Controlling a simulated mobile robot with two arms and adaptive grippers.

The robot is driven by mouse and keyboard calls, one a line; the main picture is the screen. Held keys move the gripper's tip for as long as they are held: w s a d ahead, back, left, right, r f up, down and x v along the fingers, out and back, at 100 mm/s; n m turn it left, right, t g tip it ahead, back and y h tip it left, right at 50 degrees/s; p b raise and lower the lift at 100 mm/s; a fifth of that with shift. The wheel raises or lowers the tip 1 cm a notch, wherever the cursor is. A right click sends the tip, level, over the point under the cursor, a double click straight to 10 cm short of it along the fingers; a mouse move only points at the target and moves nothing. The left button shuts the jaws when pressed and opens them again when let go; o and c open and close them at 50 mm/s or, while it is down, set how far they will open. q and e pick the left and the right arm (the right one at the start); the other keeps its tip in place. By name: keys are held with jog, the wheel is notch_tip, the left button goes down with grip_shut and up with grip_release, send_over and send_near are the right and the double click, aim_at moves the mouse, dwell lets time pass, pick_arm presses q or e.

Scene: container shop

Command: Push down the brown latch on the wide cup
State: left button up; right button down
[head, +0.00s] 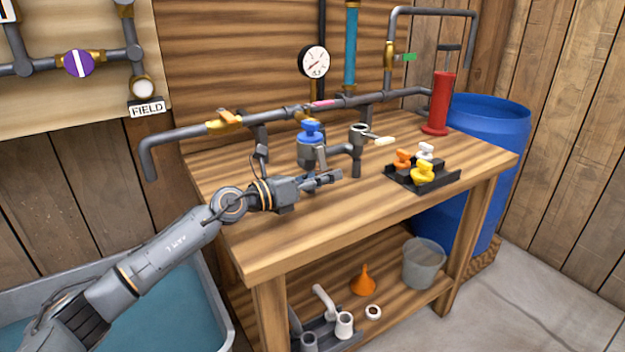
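A wide grey cup-like fitting (309,152) with a blue plug (310,131) in its top stands on a pipe at the middle of the workbench in the head view. A small brownish-grey latch (321,154) is on its right front side; its exact angle is too small to tell. My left gripper (335,177) is just in front of and below the fitting, pointing right, over the bench top. Its fingers look close together, but I cannot tell whether they are open or shut. No object shows between them. My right gripper is not in view.
The wooden bench (270,245) is clear at the front. A black tray (445,182) with orange, white and yellow plugs stands at right. A narrower pipe cup (358,136) with a pale-handled lever is beside the fitting. A red pump (439,105) and blue barrel (495,115) are behind.

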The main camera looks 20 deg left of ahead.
pick_arm(q)
jog(key=v, duration=0.9)
jog(key=shift+s+a+f, duration=0.15)
jog(key=shift+s+a, duration=0.1)
jog(key=shift+s, duration=0.1)
jog(key=shift+v, duration=0.95)
